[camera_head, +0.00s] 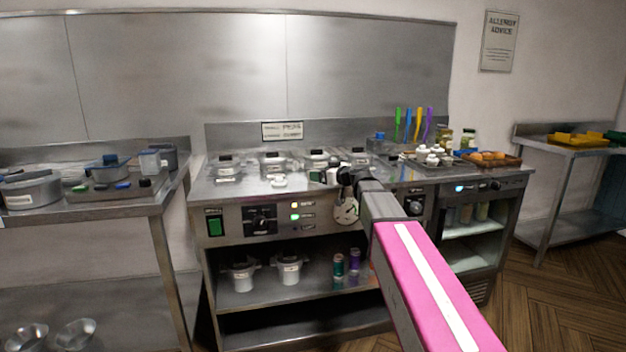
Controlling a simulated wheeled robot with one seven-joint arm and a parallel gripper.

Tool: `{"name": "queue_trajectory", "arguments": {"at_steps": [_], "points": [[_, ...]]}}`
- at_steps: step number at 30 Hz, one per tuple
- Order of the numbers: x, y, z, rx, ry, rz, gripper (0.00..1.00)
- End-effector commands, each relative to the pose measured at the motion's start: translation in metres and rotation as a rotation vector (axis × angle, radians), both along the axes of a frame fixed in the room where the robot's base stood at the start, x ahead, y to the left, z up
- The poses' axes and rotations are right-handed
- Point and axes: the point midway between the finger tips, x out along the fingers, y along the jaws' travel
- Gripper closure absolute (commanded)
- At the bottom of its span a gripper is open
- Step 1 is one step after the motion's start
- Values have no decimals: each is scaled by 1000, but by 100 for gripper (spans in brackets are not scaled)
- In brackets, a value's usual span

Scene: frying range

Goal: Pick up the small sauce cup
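My arm (425,285), pink with a white stripe, reaches from the bottom right to the front edge of the steel range. My gripper (336,176) is at its far end, small and dark, over the counter's front middle. I cannot tell whether its fingers are open or shut, or whether anything is between them. No object can be surely named as the small sauce cup. A small white item (278,181) lies on the counter left of the gripper. Several small white cup-like items (432,156) stand on a dark tray to the right, apart from the gripper.
Lidded steel wells (228,165) line the counter's back. A tray of orange-brown food (490,157) and jars (467,139) stand at the right. White pots (241,274) and cans (354,262) sit on the shelf below. A left table (95,212) holds containers.

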Motion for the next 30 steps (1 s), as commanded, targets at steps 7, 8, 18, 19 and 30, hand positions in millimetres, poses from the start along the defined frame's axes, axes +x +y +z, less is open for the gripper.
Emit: {"name": "queue_trajectory", "arguments": {"at_steps": [7, 8, 18, 19, 30], "points": [[27, 22, -10, 0, 0, 1, 19], [30, 25, -10, 0, 0, 1, 19], [32, 30, -12, 0, 0, 0, 29], [32, 30, -12, 0, 0, 0, 39], [32, 30, -12, 0, 0, 0, 64]]}}
